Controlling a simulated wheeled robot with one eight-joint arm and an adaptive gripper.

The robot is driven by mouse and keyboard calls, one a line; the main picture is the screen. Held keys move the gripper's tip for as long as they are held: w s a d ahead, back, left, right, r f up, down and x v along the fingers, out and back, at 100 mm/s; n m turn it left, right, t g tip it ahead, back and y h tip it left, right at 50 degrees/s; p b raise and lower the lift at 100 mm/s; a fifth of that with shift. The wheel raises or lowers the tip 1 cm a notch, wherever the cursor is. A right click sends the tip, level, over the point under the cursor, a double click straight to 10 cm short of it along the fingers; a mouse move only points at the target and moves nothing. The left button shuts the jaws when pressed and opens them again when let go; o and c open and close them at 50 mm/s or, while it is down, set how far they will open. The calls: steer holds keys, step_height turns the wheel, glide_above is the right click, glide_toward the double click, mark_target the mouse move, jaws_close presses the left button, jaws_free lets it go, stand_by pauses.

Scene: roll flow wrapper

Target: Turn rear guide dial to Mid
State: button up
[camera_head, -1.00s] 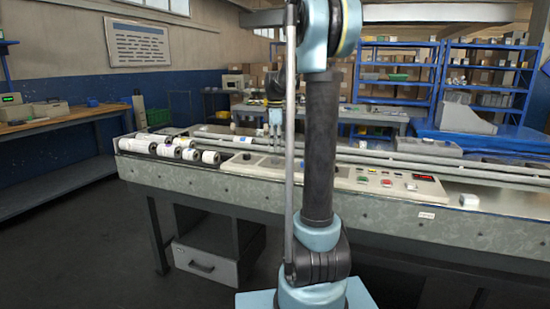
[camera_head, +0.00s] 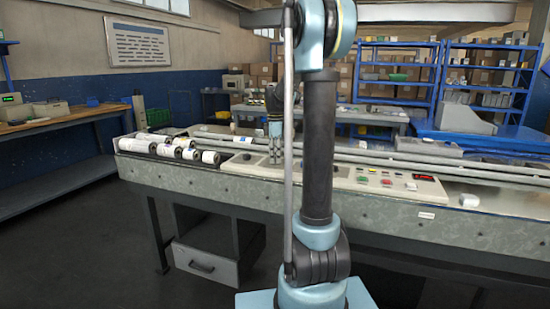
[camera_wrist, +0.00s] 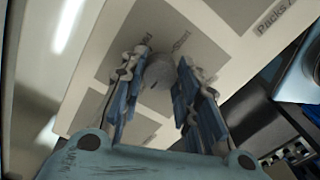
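In the wrist view a round grey dial (camera_wrist: 158,72) stands on a pale panel with darker grey label patches. Printed words show beside it; one reads like "Short" and another ends in "ed". My gripper (camera_wrist: 163,63) points at the panel, with one blue-padded finger on each side of the dial. The fingers are apart; whether either touches the dial is hard to tell.
White rolls (camera_head: 165,147) lie on the machine left of the panel. Long rails run behind it. A second panel with coloured buttons and a red display (camera_head: 425,178) sits to the right. In the wrist view a "Packs /" label (camera_wrist: 270,18) is at the top right.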

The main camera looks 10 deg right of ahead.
steer(key=shift+m, duration=0.3)
steer(key=m, duration=0.5)
steer(key=shift+m, duration=0.3)
steer(key=m, duration=0.5)
steer(key=shift+w, duration=0.1)
steer(key=m, duration=0.6)
steer(key=shift+m, duration=0.3)
steer(key=m, duration=0.5)
steer(key=shift+m, duration=0.4)
steer(key=o, duration=1.1)
steer(key=shift+c, duration=0.2)
